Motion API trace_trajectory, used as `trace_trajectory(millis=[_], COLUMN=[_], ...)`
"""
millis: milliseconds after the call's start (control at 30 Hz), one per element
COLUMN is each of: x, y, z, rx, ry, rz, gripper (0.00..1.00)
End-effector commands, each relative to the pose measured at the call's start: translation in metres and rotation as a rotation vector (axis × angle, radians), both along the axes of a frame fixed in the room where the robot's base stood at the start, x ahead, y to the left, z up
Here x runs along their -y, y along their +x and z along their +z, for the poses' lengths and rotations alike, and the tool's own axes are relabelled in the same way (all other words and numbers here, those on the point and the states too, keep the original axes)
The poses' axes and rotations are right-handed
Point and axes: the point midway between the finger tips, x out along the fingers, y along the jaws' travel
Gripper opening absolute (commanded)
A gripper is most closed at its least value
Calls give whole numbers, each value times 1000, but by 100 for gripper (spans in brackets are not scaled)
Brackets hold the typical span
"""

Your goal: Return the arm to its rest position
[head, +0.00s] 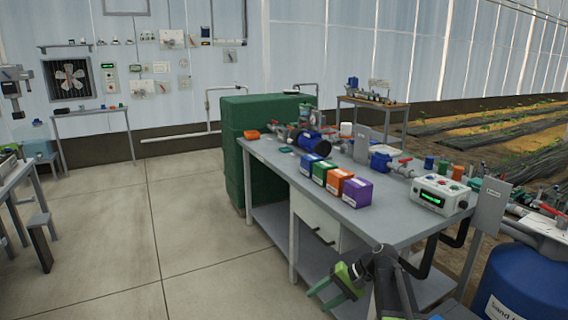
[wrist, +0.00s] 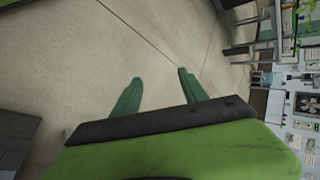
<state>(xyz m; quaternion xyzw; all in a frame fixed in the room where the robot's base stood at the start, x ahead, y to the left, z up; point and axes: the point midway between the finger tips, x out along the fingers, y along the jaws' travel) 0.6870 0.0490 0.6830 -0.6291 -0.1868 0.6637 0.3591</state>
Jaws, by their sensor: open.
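My gripper (head: 335,286) shows at the bottom of the head view, low in front of the workbench (head: 400,226). It has green parts and points to the left, with the dark arm behind it at the right. In the wrist view its two green fingers (wrist: 155,92) stand wide apart with only bare floor between and beyond them. The gripper is open and empty. It touches nothing that I can see. Part of my arm is cut off by the bottom edge of the head view.
The bench carries several coloured boxes (head: 327,179), a blue pump (head: 314,143) and a white control box (head: 439,195). A drawer (head: 318,227) and lower shelf sit under it. A blue tank (head: 520,285) stands at right. The floor (head: 190,230) left of the bench is clear.

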Motion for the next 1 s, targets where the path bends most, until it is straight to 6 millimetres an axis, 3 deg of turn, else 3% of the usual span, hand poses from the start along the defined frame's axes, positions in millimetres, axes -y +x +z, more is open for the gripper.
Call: trace_trajectory(millis=[33,100,167,267,400,467,500,767,1000], x=[-22,-39,-43,-26,30,52,48,48,48], y=[-23,-50,-71,-96,-119,-117,-114,-113,-113], z=[-12,-29,-43,-59,-70,-71,-48,30,132], rx=[-2,-1,7,21,35,47,54,52,51], ry=[-72,-193,-302,-476,-710,-812,-802,-797,-796], rz=[50,114,163,209,229,249,257,254,253], gripper=[51,51,51,51,51,51,51,51,51])
